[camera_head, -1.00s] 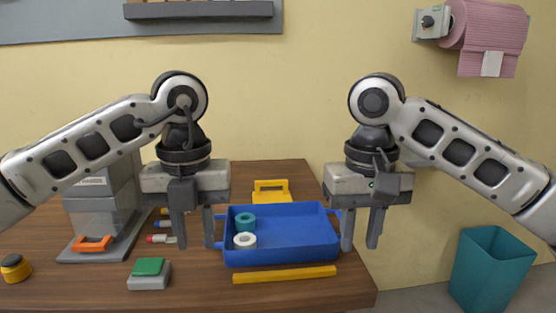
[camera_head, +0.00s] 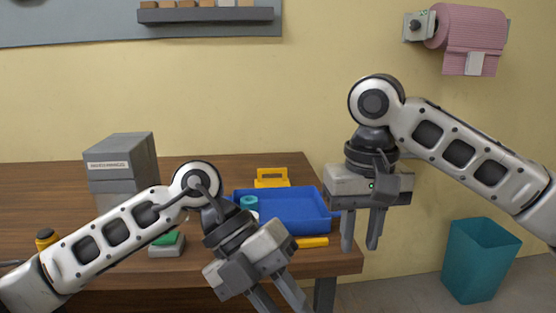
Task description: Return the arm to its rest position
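My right gripper (camera_head: 361,232) hangs pointing down at the right of the table, its two fingers apart with nothing between them. My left gripper (camera_head: 279,302) is low at the front edge of the table, tilted down to the right. Its fingers are apart and empty as far as they show; the tips reach the bottom edge of the picture. My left arm (camera_head: 110,232) crosses the left part of the table and hides things behind it.
The blue tray (camera_head: 300,212) holds a teal ring (camera_head: 249,202). A yellow bar (camera_head: 312,242), a yellow holder (camera_head: 271,178), a green-topped block (camera_head: 167,245) and a grey box (camera_head: 122,165) are on the table (camera_head: 210,166). A teal bin (camera_head: 480,260) stands right.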

